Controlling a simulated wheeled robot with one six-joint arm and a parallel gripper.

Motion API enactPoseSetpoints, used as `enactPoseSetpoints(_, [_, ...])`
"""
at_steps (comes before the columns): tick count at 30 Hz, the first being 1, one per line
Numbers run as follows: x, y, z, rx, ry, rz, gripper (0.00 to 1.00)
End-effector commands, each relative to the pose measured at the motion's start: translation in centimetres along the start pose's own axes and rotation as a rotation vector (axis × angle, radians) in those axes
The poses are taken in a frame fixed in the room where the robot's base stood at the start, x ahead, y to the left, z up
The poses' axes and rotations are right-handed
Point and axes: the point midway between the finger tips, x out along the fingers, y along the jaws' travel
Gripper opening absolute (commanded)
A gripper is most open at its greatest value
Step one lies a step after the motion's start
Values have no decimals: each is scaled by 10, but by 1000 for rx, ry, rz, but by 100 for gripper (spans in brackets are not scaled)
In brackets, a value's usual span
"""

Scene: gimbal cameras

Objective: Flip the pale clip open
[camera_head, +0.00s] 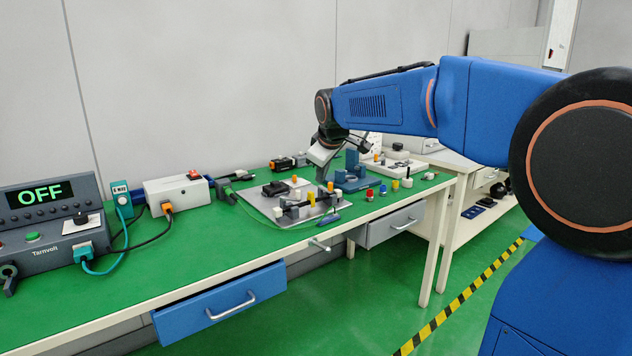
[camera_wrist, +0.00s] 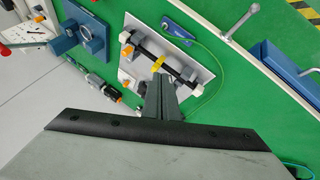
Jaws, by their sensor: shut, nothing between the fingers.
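A grey plate (camera_head: 262,205) lies on the green bench and carries a dark bar with a pale white piece (camera_head: 278,212) at its near left end and a yellow piece (camera_head: 311,198) near its middle. In the wrist view the bar (camera_wrist: 176,68) has pale white pieces at both ends, one upper left (camera_wrist: 124,37) and one lower right (camera_wrist: 197,87). I cannot tell for certain which is the pale clip, or whether it is open. My gripper (camera_wrist: 161,82) is shut and empty, pointing at the plate beside the yellow piece (camera_wrist: 158,62). My fingers hide part of the plate.
A blue fixture (camera_head: 352,180) stands just right of the plate. A white box (camera_head: 177,194) and a grey console reading OFF (camera_head: 45,225) stand to the left. A blue drawer (camera_head: 222,305) sticks out below.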

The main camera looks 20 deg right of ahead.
Motion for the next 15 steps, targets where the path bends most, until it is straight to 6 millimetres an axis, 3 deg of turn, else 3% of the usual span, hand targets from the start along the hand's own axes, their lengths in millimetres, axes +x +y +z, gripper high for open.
enactPoseSetpoints(15, [-2,-5,-4,0,-2,-1,0])
